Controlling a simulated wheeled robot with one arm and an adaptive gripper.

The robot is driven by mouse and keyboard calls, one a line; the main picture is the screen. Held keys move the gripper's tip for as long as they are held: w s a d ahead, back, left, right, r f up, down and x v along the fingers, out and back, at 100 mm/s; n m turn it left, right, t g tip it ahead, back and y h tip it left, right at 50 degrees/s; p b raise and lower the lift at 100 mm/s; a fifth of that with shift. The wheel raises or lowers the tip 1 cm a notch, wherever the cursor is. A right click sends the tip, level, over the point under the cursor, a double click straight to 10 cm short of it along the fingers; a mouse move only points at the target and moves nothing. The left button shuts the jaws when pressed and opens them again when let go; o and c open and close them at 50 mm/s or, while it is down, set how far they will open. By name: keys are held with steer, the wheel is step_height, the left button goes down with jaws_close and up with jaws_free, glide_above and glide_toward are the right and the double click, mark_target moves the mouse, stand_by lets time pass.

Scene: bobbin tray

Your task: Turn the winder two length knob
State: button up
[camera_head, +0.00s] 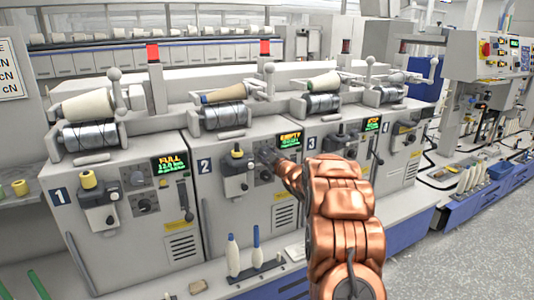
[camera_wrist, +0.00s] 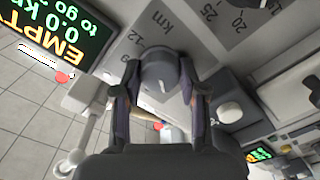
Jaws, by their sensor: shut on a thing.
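The winder two length knob (camera_wrist: 160,66) is a dark grey round knob with a small white mark, in the middle of the wrist view. It sits on a grey scale plate (camera_wrist: 205,45) printed with "km" and numbers. My gripper (camera_wrist: 159,80) is shut on the knob, one finger on each side. In the head view my gripper (camera_head: 270,158) reaches the front of winder two (camera_head: 220,200), below its display (camera_head: 290,141), which reads "EMPTY". The knob is mostly hidden there by my gripper.
The display (camera_wrist: 58,32) is close beside my gripper in the wrist view. A yellow-topped fitting (camera_head: 237,155) sticks out left of the knob. Winder one (camera_head: 150,235) is to the left, with display "FULL". Upright bobbins (camera_head: 233,255) stand on a low tray in front.

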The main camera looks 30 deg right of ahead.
steer(key=m+p, duration=0.2)
steer(key=p, duration=0.1)
steer(key=m+p, duration=0.2)
steer(key=shift+r, duration=0.25)
steer(key=m+p, duration=0.3)
steer(key=p, duration=0.1)
steer(key=shift+f+m, duration=0.15)
steer(key=shift+m, duration=0.25)
steer(key=m+p, duration=0.2)
steer(key=m, duration=0.1)
steer(key=shift+p, duration=0.3)
steer(key=shift+f+m+p, duration=0.15)
steer(key=shift+m+p, duration=0.8)
steer(key=shift+m, duration=1.05)
steer(key=o, duration=1.1)
steer(key=shift+o, duration=0.2)
steer(key=shift+s, duration=0.1)
steer(key=s+a, duration=0.1)
steer(key=s, duration=1)
steer(key=shift+s, duration=0.4)
